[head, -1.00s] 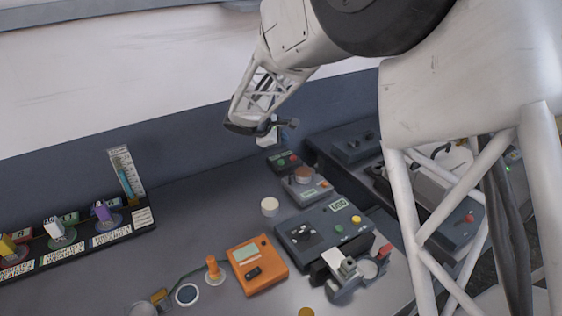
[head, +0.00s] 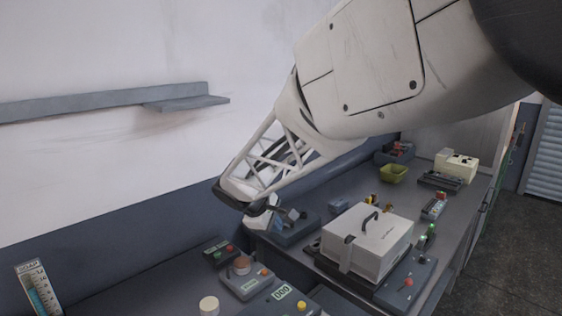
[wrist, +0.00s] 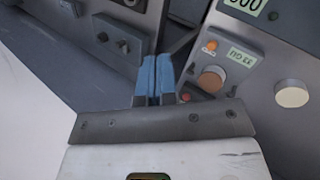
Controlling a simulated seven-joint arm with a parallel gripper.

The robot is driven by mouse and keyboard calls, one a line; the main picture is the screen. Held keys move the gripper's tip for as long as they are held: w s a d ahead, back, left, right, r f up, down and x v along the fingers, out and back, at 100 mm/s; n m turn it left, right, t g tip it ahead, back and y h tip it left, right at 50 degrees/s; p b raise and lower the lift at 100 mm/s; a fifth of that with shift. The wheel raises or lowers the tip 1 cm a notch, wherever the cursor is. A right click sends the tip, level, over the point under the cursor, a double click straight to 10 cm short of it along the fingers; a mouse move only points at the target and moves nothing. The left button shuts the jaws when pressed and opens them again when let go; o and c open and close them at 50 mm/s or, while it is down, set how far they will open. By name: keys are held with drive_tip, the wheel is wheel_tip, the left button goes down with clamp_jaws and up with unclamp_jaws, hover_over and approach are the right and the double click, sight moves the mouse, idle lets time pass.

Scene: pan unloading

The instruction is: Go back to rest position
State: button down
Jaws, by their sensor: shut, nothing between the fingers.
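My gripper (wrist: 154,80) shows in the wrist view with its two blue fingers together and nothing between them. In the head view my gripper (head: 290,215) hangs at the end of my white arm, above the back part of the bench near the wall. It is apart from the devices below it, as far as I can tell. No object is held.
A grey device with a brown round top (head: 242,265) and a white round piece (head: 209,306) stand at the front. A wall shelf (head: 187,103) is at upper left.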

drive_tip(key=s+d+r+m+g+y, duration=0.1)
drive_tip(key=s+d+r+m, duration=0.2)
drive_tip(key=s+d, duration=0.55)
drive_tip(key=s+d+m+y, duration=0.2)
drive_tip(key=s+d+m, duration=0.3)
drive_tip(key=s, duration=0.7)
drive_tip(key=s+d+m+y, duration=0.2)
drive_tip(key=s+d+m, duration=0.3)
drive_tip(key=s, duration=0.8)
drive_tip(key=shift+s+d+f+g, duration=0.25)
drive_tip(key=shift+d+g, duration=0.05)
drive_tip(key=shift+d, duration=0.6)
